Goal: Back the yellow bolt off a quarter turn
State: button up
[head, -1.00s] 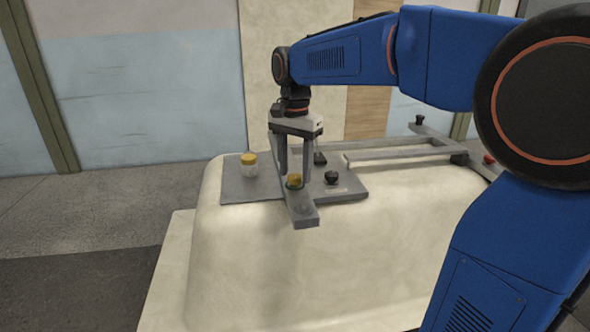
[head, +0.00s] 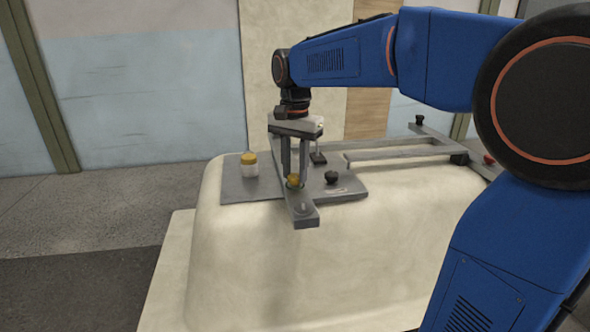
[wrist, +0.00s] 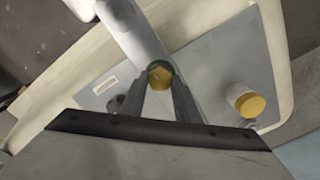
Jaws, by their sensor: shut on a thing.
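The yellow bolt (head: 293,181) sits on a grey bar (head: 304,221) that lies across the grey plate on top of the bathtub shell (head: 260,260). My gripper (head: 294,177) points down from above, with a finger on each side of the bolt's head. In the wrist view the yellow head (wrist: 160,77) shows between the fingertips (wrist: 160,70), which are shut on it. The bolt's shank is hidden.
A white jar with a yellow lid (head: 249,165) stands on the grey plate (head: 235,187), left of my gripper. A black knob (head: 331,177) is close on the right, another (head: 319,158) behind. A grey frame (head: 400,152) extends right.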

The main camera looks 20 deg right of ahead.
jog(key=n, duration=0.8)
jog(key=shift+n, duration=0.3)
jog(key=n, duration=0.4)
jog(key=shift+n, duration=2.1)
jog(key=o, duration=1)
jog(key=shift+o, duration=0.2)
jog(key=shift+r, duration=0.1)
